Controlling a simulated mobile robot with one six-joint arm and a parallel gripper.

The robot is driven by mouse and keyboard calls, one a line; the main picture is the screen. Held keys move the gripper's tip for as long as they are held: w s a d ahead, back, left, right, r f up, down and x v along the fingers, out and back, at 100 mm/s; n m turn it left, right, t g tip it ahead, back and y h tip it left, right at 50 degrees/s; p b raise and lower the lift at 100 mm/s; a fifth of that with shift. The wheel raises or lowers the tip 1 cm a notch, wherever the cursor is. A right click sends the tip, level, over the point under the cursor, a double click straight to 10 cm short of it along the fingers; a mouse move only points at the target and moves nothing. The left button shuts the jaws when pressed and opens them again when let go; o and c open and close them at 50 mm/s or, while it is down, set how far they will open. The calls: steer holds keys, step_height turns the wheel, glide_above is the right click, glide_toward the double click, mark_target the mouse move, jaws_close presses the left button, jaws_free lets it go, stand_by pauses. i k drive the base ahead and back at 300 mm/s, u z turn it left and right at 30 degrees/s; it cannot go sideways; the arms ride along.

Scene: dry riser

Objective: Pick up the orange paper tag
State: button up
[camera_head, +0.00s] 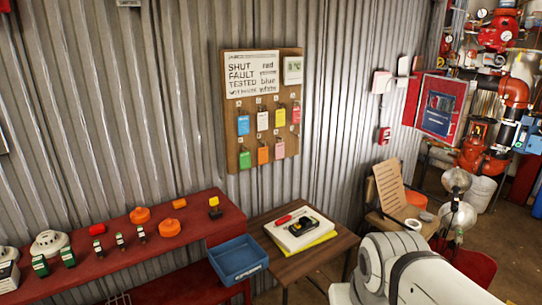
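The orange paper tag (263,156) hangs in the lower row of a wooden board (289,85) on the corrugated wall. A green tag (245,160) hangs to its left and a pinkish-red tag (279,151) to its right. Blue, white, yellow and pink tags hang in the row above. White links of my arm fill the bottom right, well below and right of the board. My gripper cannot be made out in this view.
A red bench (187,255) with detectors and small parts stands at the left. A blue bin (238,260) and a small wooden table (333,247) stand below the board. Red pipework (480,140) and an open red cabinet (438,104) are at the right.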

mark_target(263, 151)
steer(key=u, duration=0.1)
steer(key=i, duration=1.65)
steer(key=z, duration=0.1)
